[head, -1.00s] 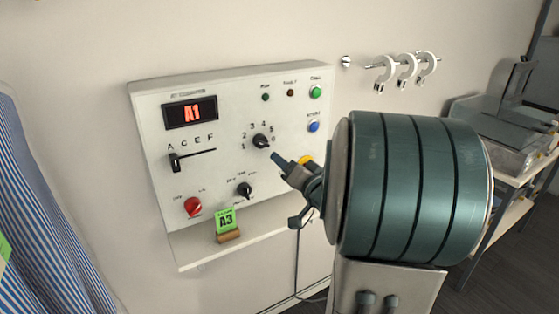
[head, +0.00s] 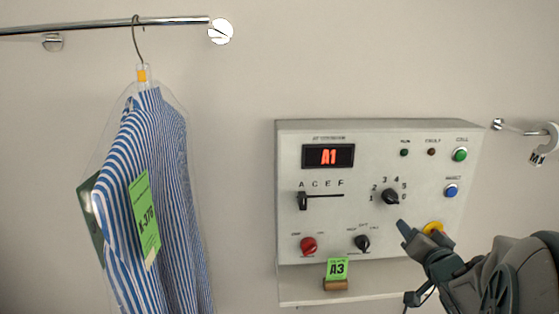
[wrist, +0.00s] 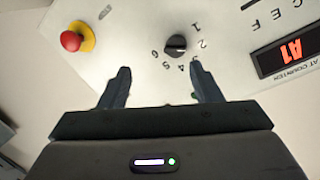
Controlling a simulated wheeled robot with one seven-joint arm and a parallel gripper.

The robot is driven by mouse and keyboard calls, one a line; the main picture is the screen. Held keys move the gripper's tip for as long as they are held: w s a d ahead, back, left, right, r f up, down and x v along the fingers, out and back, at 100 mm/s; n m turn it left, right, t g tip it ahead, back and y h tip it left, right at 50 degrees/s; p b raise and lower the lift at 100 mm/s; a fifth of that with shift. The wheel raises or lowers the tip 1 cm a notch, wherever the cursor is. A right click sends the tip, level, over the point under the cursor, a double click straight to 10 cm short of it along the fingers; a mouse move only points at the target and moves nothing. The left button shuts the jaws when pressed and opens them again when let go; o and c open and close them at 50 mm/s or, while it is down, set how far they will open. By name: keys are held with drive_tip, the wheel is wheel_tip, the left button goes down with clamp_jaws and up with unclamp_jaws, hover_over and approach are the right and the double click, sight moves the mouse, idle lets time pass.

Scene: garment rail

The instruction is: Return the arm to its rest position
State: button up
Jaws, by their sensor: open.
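My gripper (head: 418,240) is at the lower right of the head view, in front of the lower right part of the control panel (head: 290,160). In the wrist view my gripper (wrist: 161,82) shows two dark fingers spread apart with nothing between them. The panel's numbered black knob (wrist: 176,45) is seen beyond the gap between the fingertips, and they look clear of it. My arm reaches in from the lower right corner of the head view and hides part of the panel's lower right edge.
A striped shirt (head: 150,200) in a clear cover hangs from a rail (head: 100,27) at left. The panel's display (head: 328,156) reads A1. A red mushroom button (wrist: 71,41) is near the fingers.

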drive_tip(key=s+a+f+n+g, duration=0.3)
drive_tip(key=s+a+g, duration=0.3)
drive_tip(key=s+a, duration=0.3)
drive_tip(key=s+a+f+n+g+y, duration=0.1)
drive_tip(key=s+a+f+n+g, duration=0.3)
drive_tip(key=s+a+g, duration=0.3)
drive_tip(key=s+a, duration=0.2)
drive_tip(key=s, duration=0.3)
drive_tip(key=shift+f, duration=0.35)
idle(0.6)
